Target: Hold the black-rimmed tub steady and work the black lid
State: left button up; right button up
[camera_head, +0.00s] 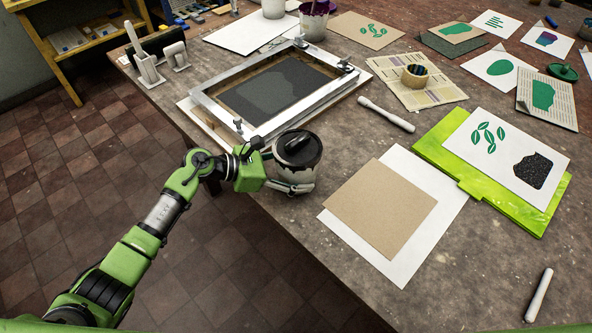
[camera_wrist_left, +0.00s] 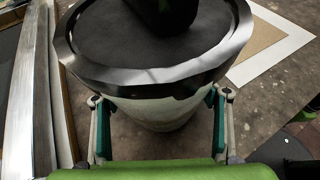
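The black-rimmed tub (camera_head: 296,173) is pale, with dark smears below its rim. It stands upright at the table's left edge. The black lid (camera_head: 310,153), with a thick raised handle (camera_head: 299,143), sits level within the rim. In the left wrist view the lid (camera_wrist_left: 125,45) fills the top, and the tub's pale wall (camera_wrist_left: 160,112) shows below it. My left gripper (camera_head: 285,187) is low on the tub. Its two fingers (camera_wrist_left: 160,125) lie against opposite sides of the wall, below the rim. My right gripper is in neither view.
A hinged screen frame (camera_head: 262,137) lies just behind the tub. Brown card on white paper (camera_head: 420,245) lies to its right, with a lime-green board (camera_head: 437,155) beyond. A white roller-like stick (camera_head: 386,114) lies behind. The table edge drops to the tiled floor at left.

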pick_arm(q)
jog(key=o, duration=0.5)
jog(key=c, duration=0.8)
jog(key=shift+o, duration=0.2)
jog(key=shift+s+f, duration=0.1)
jog(key=shift+f, duration=0.05)
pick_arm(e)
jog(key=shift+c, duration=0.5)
